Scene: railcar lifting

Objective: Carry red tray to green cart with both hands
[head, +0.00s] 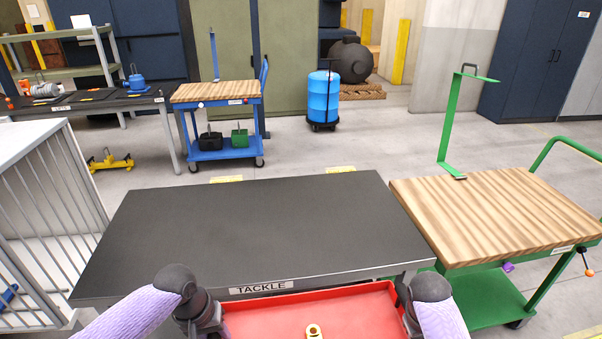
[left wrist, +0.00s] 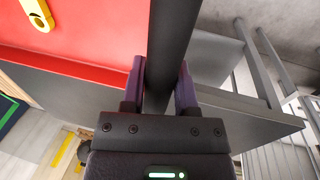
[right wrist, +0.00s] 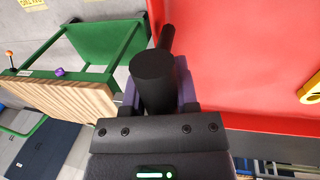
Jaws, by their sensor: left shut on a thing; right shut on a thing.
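The red tray (head: 300,312) is at the bottom of the head view, in front of the table's near edge, with a yellow piece (head: 314,331) lying in it. My left gripper (head: 205,325) is at the tray's left side; the left wrist view shows its jaws (left wrist: 160,85) shut on a black bar handle. My right gripper (head: 408,310) is at the right side; the right wrist view shows its jaws (right wrist: 158,90) shut on the other black handle. The green cart (head: 510,215) with a striped wooden top stands right of the table. The tray's near side is out of the head view.
A dark table labelled TACKLE (head: 250,225) has a bare top just beyond the tray. A green post (head: 452,125) rises from the cart's far left corner; the wooden top is otherwise clear. A railed grey unit (head: 50,180) stands at left. A blue cart (head: 220,120) and blue barrel (head: 322,98) stand farther back.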

